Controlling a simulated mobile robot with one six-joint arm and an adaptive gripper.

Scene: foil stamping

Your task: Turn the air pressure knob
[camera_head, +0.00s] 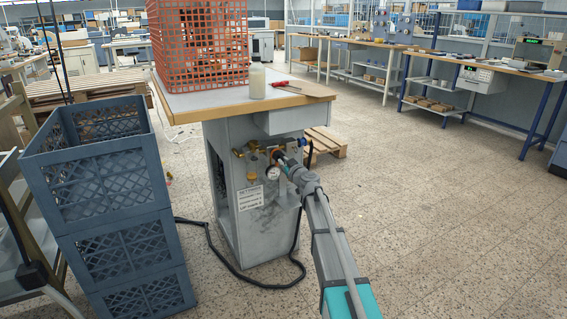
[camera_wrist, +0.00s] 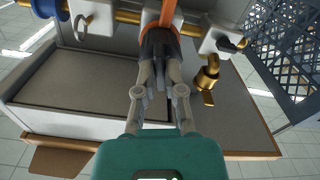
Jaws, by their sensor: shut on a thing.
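The air pressure knob (camera_head: 277,154) is on the brass and white air fittings at the front of the grey cabinet under the workbench. In the head view only a small dark and reddish part of it shows. My gripper (camera_head: 282,161) reaches it from the lower right. A round pressure gauge (camera_head: 273,173) sits just below the fingertips in the head view.
Stacked blue-grey crates (camera_head: 105,185) stand at left. A black hose (camera_head: 225,262) lies on the floor. Open floor is at right.

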